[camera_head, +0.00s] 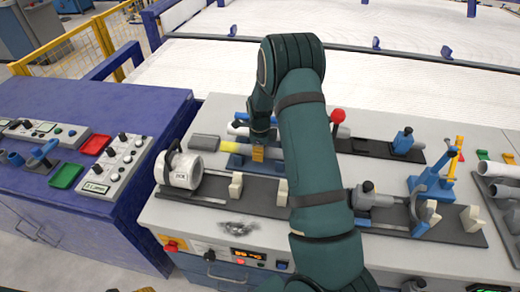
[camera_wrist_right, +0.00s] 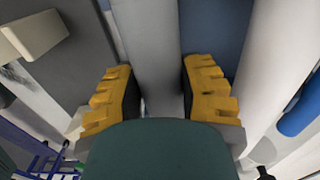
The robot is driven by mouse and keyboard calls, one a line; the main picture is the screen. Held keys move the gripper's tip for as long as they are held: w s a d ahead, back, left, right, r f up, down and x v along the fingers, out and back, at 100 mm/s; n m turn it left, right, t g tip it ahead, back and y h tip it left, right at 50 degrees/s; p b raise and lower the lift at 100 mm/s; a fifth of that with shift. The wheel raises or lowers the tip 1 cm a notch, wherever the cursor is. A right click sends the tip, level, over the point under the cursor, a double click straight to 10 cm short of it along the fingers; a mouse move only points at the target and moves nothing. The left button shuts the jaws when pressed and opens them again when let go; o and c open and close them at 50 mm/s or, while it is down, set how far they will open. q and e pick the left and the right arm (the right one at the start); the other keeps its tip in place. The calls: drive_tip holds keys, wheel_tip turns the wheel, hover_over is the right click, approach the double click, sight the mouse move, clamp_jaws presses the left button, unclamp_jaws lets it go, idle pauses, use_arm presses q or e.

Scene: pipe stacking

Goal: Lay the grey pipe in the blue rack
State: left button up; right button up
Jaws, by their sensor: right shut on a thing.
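My right gripper (camera_head: 258,152) is over the middle of the bench, partly hidden by my green arm. In the right wrist view its yellow-padded fingers (camera_wrist_right: 160,97) stand on either side of the grey pipe (camera_wrist_right: 147,45) and are shut on it. I cannot tell whether the pipe touches the rack.
A white pipe (camera_wrist_right: 270,60) runs right of the gripper in the wrist view. A large white cylinder (camera_head: 182,170) stands in a clamp at left. A red-knobbed lever (camera_head: 337,117) and blue clamps (camera_head: 403,140) are to the right. White pipes (camera_head: 496,169) lie at far right.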

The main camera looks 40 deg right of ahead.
drive_tip(key=o, duration=1.2)
drive_tip(key=shift+o, duration=0.2)
wheel_tip(320, 180, up, 12)
